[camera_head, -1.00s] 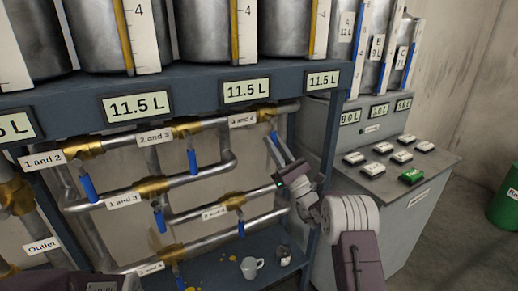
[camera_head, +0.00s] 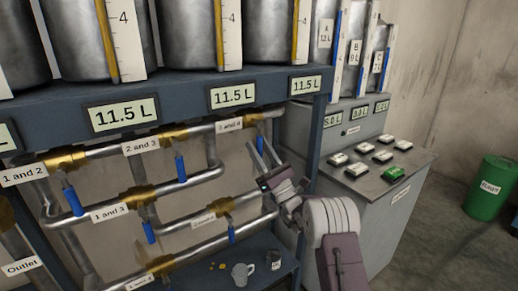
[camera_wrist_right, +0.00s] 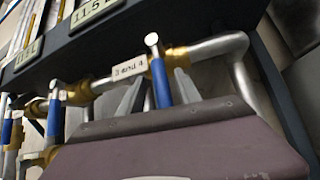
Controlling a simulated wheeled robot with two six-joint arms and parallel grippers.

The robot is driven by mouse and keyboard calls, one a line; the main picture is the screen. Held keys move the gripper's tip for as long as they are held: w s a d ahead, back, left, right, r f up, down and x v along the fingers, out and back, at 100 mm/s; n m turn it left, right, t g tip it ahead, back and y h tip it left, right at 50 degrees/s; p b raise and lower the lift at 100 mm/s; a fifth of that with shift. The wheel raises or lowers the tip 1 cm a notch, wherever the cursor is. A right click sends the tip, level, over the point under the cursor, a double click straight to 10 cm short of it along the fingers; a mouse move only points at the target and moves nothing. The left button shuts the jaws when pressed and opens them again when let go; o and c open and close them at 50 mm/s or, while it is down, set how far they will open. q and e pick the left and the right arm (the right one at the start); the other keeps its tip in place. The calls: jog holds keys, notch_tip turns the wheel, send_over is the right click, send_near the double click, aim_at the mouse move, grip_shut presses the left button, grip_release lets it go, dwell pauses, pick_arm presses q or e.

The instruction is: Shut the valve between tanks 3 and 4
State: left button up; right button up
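The valve labelled "3 and 4" (camera_head: 229,125) sits on the top pipe at its right end. Its blue handle (camera_head: 260,129) hangs down, crosswise to the pipe. In the right wrist view the blue handle (camera_wrist_right: 160,83) stands between the two grey fingers of my right gripper (camera_wrist_right: 158,92), with gaps on both sides. My right gripper (camera_head: 263,147) is open at this handle in the head view. The handle's lower end is partly hidden by the gripper. My left gripper is not in view.
Other blue-handled valves, such as "2 and 3" (camera_head: 181,168) and "1 and 2" (camera_head: 72,201), hang to the left. A rack post (camera_head: 315,145) and a button console (camera_head: 350,177) stand right of the gripper. A mug (camera_head: 243,273) sits on the lower shelf.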

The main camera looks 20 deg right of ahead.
jog(key=shift+d+f, duration=0.1)
jog(key=shift+f, duration=0.05)
jog(key=b+v, duration=0.3)
jog(key=v, duration=0.6)
